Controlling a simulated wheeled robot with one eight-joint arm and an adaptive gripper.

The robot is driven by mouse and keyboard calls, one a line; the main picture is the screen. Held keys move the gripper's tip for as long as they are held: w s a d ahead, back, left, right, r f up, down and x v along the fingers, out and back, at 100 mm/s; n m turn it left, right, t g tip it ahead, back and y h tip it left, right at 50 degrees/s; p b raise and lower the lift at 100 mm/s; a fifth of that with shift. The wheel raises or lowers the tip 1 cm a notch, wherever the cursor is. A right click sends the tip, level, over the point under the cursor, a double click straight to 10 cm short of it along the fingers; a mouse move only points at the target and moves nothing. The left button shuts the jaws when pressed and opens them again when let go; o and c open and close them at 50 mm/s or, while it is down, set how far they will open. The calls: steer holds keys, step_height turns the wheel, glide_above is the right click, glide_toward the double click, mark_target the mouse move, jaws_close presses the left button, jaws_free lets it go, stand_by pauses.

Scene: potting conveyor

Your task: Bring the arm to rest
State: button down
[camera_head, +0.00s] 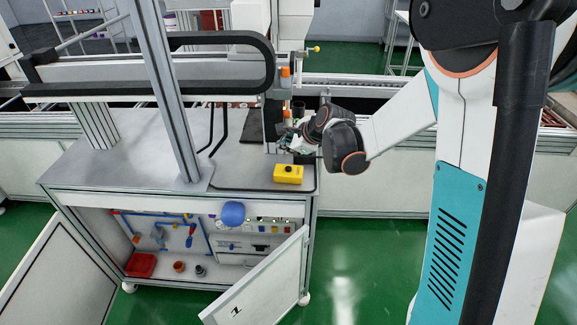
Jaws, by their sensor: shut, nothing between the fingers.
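My arm comes in from the right and reaches left over the grey workbench (110,170). My gripper (287,142) is at the end of the dark wrist, small in the view, above the right end of the bench. It is shut with nothing held. Its fingertips are hard to make out against the machine parts behind them. A yellow box with a dark button (288,174) sits on the bench just below the gripper, apart from it.
A metal post (165,90) and a black cable chain (268,65) stand left of my gripper. The conveyor (350,90) runs behind. Below, a cabinet door (265,285) hangs open, with a red bin (141,265) inside. Green floor (370,260) is clear at the front.

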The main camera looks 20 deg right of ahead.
stand_by(0.6)
steer(key=s+r+n+h, duration=0.1)
steer(key=s+r+n, duration=0.4)
steer(key=s, duration=0.3)
steer(key=s+r+n+h, duration=0.1)
steer(key=s+r+n, duration=0.45)
steer(key=s, duration=0.25)
steer(key=s+n+g+h, duration=0.1)
steer(key=s+n, duration=1)
steer(key=s, duration=0.6)
steer(key=shift+d+f+n+h, duration=0.2)
steer(key=shift+d+n+h, duration=0.15)
steer(key=shift+d+h, duration=0.05)
steer(key=shift+s, duration=0.1)
stand_by(1.5)
